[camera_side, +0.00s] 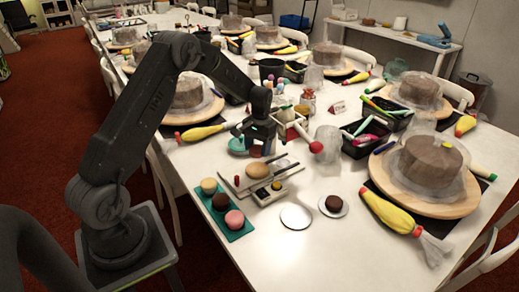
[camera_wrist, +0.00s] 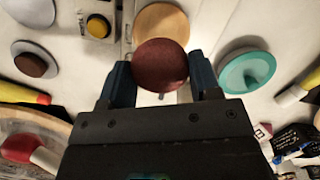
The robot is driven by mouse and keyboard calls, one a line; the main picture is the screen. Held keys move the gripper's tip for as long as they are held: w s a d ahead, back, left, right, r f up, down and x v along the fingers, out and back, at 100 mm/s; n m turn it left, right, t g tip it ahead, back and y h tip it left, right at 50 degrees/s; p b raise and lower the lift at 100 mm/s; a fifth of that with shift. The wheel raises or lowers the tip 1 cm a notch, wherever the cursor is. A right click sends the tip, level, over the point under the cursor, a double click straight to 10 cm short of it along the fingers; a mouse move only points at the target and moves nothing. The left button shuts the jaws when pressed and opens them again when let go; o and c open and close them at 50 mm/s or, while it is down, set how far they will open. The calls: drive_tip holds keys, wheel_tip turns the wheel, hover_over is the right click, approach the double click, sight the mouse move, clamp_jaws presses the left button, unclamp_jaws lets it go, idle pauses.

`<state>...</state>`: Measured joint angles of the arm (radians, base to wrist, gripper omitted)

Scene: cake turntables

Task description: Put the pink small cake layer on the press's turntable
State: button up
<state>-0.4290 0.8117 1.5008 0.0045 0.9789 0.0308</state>
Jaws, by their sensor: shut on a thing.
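My gripper (camera_side: 260,137) is shut on a dark reddish-brown round piece (camera_side: 256,152). In the wrist view this round piece (camera_wrist: 161,65) sits between the two blue fingers. It is held above the table, overlapping the near edge of a tan round disc (camera_wrist: 160,22) in the wrist view. The pink small cake layer (camera_side: 234,220) lies at the near end of a green tray (camera_side: 237,236), away from my gripper. Which turntable belongs to the press is not clear. A teal turntable (camera_side: 237,146) stands just left of my gripper; it also shows in the wrist view (camera_wrist: 246,72).
A device with bars and a yellow button (camera_side: 276,186) stands below my gripper. A red-knobbed lever (camera_side: 316,147) is to the right. A yellow layer (camera_side: 208,186) and a brown one (camera_side: 221,201) share the tray. An empty white disc (camera_side: 296,216) lies in front.

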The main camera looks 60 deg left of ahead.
sight(257, 171)
drive_tip(key=shift+f, duration=3.05)
drive_tip(key=shift+f, duration=0.35)
